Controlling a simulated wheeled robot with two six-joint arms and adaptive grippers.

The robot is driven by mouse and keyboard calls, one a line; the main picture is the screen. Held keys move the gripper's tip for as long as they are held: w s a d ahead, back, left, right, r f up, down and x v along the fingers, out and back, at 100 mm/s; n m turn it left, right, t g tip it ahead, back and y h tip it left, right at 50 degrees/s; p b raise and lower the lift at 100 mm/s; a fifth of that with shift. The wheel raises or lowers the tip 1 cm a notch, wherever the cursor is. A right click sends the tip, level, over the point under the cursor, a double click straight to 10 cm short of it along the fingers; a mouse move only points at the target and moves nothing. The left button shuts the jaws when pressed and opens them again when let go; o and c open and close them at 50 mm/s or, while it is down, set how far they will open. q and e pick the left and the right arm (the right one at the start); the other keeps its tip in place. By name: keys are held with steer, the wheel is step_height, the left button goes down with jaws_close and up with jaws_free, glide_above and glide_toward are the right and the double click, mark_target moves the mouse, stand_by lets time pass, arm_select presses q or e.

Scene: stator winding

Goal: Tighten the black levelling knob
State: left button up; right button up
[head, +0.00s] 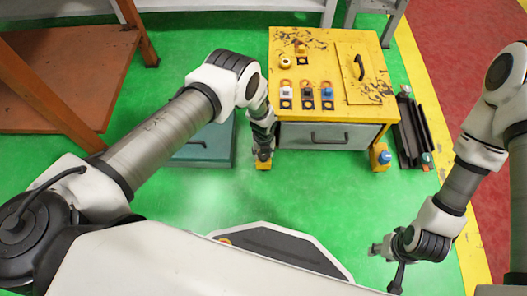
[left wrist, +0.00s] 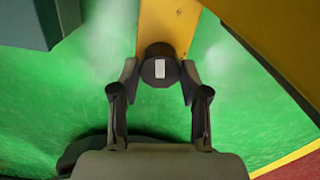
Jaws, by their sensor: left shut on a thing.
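The black levelling knob (left wrist: 160,68) is a short dark cylinder with a small white mark, standing on a yellow foot (left wrist: 168,22) in the left wrist view. My left gripper (left wrist: 160,80) has one finger on each side of the knob and is shut on it. In the head view my left gripper (head: 264,150) points down at the front left corner of the yellow workbench (head: 320,107); the knob is hidden under it there. My right gripper (head: 378,249) hangs at the lower right, away from the bench; its fingers are too small to read.
A blue knob (head: 385,156) sits on the bench's front right foot. Several coloured parts and a black handle (head: 359,67) are on the bench top. A teal box (head: 205,147) stands left of my left gripper. A black rack (head: 411,130) stands right. Green floor in front is clear.

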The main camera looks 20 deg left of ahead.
arm_select(q)
steer(key=shift+r+m, duration=0.15)
steer(key=shift+m, duration=0.45)
steer(key=shift+w, duration=0.1)
steer(key=o, duration=1.1)
step_height(320, 180, up, 12)
steer(key=shift+o, duration=0.3)
